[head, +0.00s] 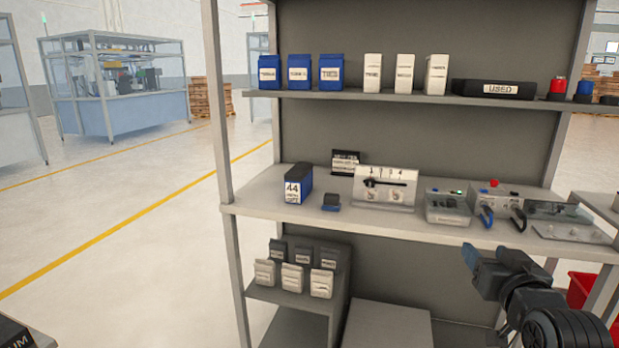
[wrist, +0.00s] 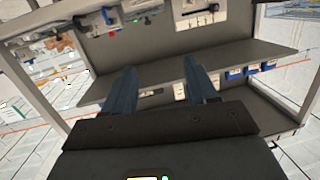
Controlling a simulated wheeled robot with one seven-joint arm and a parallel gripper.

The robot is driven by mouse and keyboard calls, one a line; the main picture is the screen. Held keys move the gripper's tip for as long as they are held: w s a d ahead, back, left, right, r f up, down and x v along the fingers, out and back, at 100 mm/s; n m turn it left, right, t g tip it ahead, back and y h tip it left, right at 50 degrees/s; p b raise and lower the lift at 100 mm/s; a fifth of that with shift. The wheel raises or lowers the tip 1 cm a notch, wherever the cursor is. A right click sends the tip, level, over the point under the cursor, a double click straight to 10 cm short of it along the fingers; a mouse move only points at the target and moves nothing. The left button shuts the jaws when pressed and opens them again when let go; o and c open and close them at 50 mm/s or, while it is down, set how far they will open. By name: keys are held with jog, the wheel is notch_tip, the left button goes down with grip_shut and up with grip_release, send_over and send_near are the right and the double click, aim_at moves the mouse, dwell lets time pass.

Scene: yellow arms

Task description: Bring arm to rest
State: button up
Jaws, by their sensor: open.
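My gripper (head: 484,256) is at the lower right of the head view, in front of the shelf unit and a little below the edge of its middle shelf. Its two blue fingers also show in the wrist view (wrist: 158,82), spread apart with nothing between them. It is open and empty. My dark arm comes in from the lower right corner, and the rest of it is out of view.
The shelf unit's middle shelf (head: 400,225) carries a blue box (head: 299,184), a slotted panel (head: 385,189) and small devices (head: 447,207). Its upper shelf (head: 400,97) holds several boxes. A red bin (head: 582,290) is right of my gripper.

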jog(key=s+a+f, duration=0.3)
jog(key=s+f, duration=0.2)
jog(key=s, duration=0.4)
jog(key=s+a+f+n+y, duration=0.1)
jog(key=s+a+f, duration=0.1)
jog(key=s+f, duration=0.5)
jog(key=s+a+f, duration=0.2)
jog(key=s+a, duration=0.1)
jog(key=s, duration=0.7)
jog(key=s+a+r, duration=0.1)
jog(key=s+r, duration=0.2)
jog(key=s, duration=0.9)
jog(key=s+a+r+n+g+y, duration=0.1)
jog(key=s+r, duration=0.1)
jog(key=s, duration=0.9)
jog(key=shift+s+a+r+y, duration=0.3)
jog(key=shift+s+r, duration=0.05)
jog(key=shift+r, duration=0.05)
